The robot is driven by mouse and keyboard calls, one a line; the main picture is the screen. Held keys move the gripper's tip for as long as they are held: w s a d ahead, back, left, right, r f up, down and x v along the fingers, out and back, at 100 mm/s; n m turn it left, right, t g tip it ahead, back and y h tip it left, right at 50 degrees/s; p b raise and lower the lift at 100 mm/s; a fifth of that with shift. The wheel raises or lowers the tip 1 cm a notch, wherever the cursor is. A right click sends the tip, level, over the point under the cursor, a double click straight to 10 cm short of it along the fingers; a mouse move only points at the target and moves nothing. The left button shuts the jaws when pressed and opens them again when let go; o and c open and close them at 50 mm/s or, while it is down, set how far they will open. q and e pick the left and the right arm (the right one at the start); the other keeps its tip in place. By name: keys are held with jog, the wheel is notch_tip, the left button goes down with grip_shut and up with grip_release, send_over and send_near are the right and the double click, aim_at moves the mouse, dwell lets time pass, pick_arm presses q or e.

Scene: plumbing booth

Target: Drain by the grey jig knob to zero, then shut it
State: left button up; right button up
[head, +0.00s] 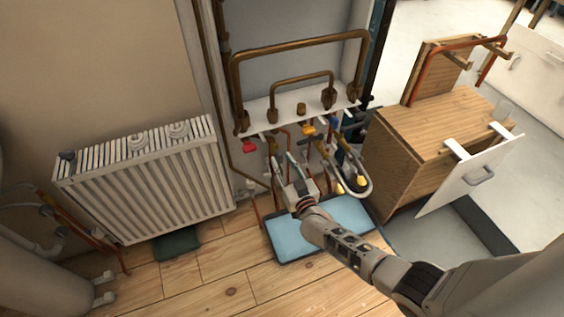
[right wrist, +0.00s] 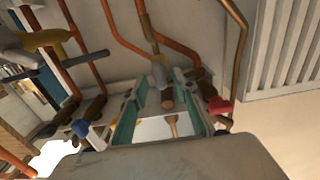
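My right gripper (head: 281,160) reaches up in the head view to the pipes below the white manifold shelf (head: 285,112). In the right wrist view my right gripper (right wrist: 164,88) has its two teal-padded fingers spread apart. A small grey knob-like piece (right wrist: 158,74) on a copper pipe shows between and just beyond the fingertips; I cannot tell whether they touch it. Its setting and any gauge reading cannot be made out. In the head view the arm and pipes hide this piece. My left gripper is not in view.
A red handle (right wrist: 219,106) is close beside the fingers; a blue one (right wrist: 81,128) is on the other side. A bent grey hose (head: 366,188) with yellow fittings hangs right of the gripper. A blue tray (head: 290,246) lies below. A radiator (head: 150,190) and wooden cabinet (head: 400,165) flank the place.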

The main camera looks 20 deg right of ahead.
jog(key=shift+w, duration=0.15)
grip_shut()
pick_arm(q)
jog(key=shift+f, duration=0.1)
